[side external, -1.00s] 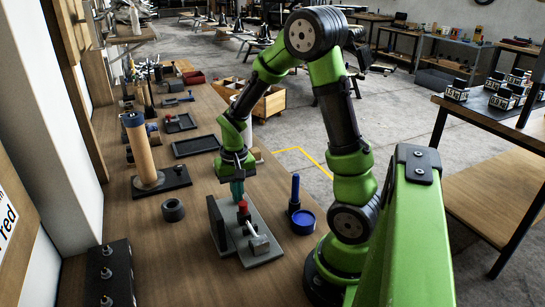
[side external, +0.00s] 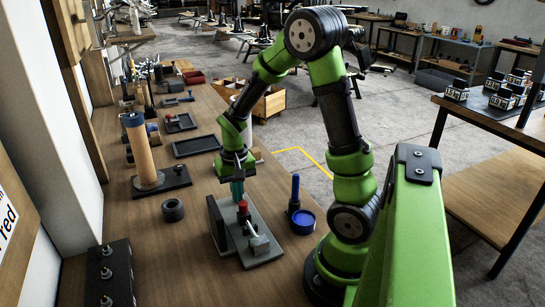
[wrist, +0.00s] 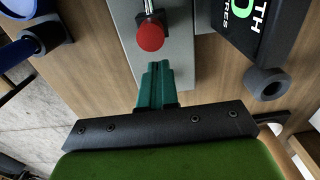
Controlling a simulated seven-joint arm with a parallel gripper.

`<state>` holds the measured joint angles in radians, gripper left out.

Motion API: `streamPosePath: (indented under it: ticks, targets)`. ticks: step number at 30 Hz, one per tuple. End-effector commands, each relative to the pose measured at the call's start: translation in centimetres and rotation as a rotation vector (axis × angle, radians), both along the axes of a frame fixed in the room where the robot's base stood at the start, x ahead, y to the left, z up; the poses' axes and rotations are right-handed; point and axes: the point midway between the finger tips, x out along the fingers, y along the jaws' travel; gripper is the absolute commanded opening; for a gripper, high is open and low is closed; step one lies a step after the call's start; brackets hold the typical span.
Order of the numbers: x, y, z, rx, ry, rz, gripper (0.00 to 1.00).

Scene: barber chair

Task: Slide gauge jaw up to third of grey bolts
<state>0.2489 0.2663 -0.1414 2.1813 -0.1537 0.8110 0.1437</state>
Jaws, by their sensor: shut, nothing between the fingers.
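A grey metal fixture (side external: 255,243) stands on the bench with a red knob (side external: 243,206) and a small metal block (side external: 260,244) on it. A dark upright plate (side external: 216,222) stands along its left side. Its lettered face (wrist: 250,24) shows in the wrist view. I cannot tell which part is the gauge jaw. My gripper (side external: 237,190) has its teal fingers shut and empty, just behind the red knob. In the wrist view the fingertips (wrist: 158,68) are over the grey base, apart from the red knob (wrist: 150,36). Several grey bolts (side external: 107,273) stand on a black block at the front left.
A blue dish (side external: 303,221) with a blue upright handle stands right of the fixture. A dark ring (side external: 172,210) lies to the left. A tan cylinder (side external: 141,150) stands on a black base behind it. Black trays (side external: 195,146) lie farther back. Bare bench lies front of the ring.

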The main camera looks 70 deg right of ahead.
Motion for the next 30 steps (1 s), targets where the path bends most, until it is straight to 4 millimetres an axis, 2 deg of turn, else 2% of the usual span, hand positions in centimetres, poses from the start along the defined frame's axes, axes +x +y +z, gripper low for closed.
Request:
streamPosePath:
  ticks: [30]
  targets:
    - [-1.3, 1.4, 0.0, 0.001, 0.002, 0.0, 0.0]
